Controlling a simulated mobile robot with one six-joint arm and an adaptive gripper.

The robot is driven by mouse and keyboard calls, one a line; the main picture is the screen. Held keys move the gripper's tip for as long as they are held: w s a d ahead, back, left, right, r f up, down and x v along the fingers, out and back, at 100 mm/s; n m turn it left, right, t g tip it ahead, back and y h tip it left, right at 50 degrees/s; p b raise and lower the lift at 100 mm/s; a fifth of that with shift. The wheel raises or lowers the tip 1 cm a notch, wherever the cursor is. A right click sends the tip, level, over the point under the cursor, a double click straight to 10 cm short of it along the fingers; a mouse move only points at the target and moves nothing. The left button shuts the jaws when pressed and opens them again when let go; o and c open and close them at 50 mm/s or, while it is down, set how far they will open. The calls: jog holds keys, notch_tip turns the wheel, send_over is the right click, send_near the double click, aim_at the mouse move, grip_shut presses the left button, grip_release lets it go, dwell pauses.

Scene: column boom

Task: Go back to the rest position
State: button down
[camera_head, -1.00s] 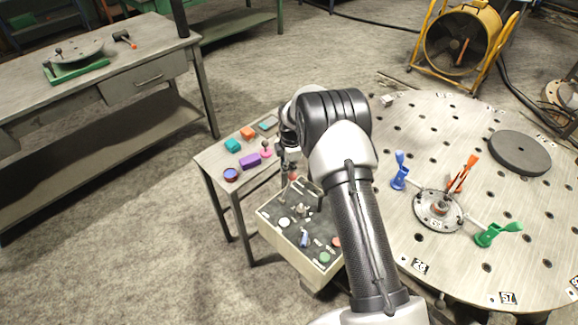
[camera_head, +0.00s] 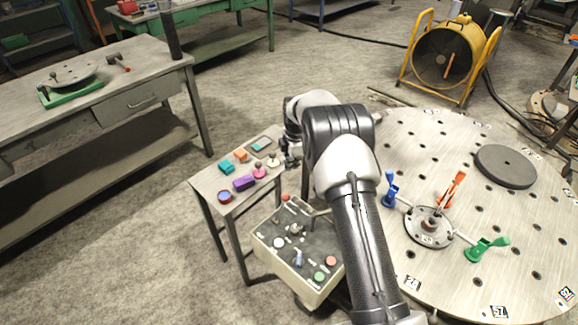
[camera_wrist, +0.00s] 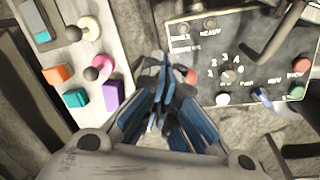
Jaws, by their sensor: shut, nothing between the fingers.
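My gripper (camera_wrist: 165,85) is shut and empty in the wrist view, its blue-grey fingers together above the gap between a small side table and a control box. In the head view my gripper (camera_head: 290,162) is small and partly hidden by my arm, near the right edge of the side table (camera_head: 208,190). My arm reaches up from the bottom of the head view and bends left at its black elbow joint. No object is held.
The control box (camera_head: 268,262) with knobs and buttons stands close below my arm. Small coloured blocks, including a purple one (camera_head: 243,183), lie on the side table. A round perforated table (camera_head: 480,215) with coloured clamps is at the right. A workbench (camera_head: 60,110) is at the left.

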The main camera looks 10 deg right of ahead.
dwell(0.3)
jog(key=s+a+r+m, duration=0.1)
jog(key=s+r+m, duration=0.2)
jog(key=s+r, duration=0.45)
jog(key=s+a+r+m+t, duration=0.1)
jog(key=s+r+m, duration=0.3)
jog(key=r, duration=0.7)
jog(key=s+r+m, duration=0.3)
jog(key=s+r, duration=0.4)
jog(key=r, duration=0.2)
jog(key=s+a+m+t, duration=0.1)
jog(key=s+m, duration=0.8)
jog(key=s, duration=1.8)
jog(key=shift+a+r+m+t, duration=0.25)
jog(key=shift+r+m+t, duration=0.05)
jog(key=shift+r, duration=0.05)
jog(key=shift+d, duration=0.15)
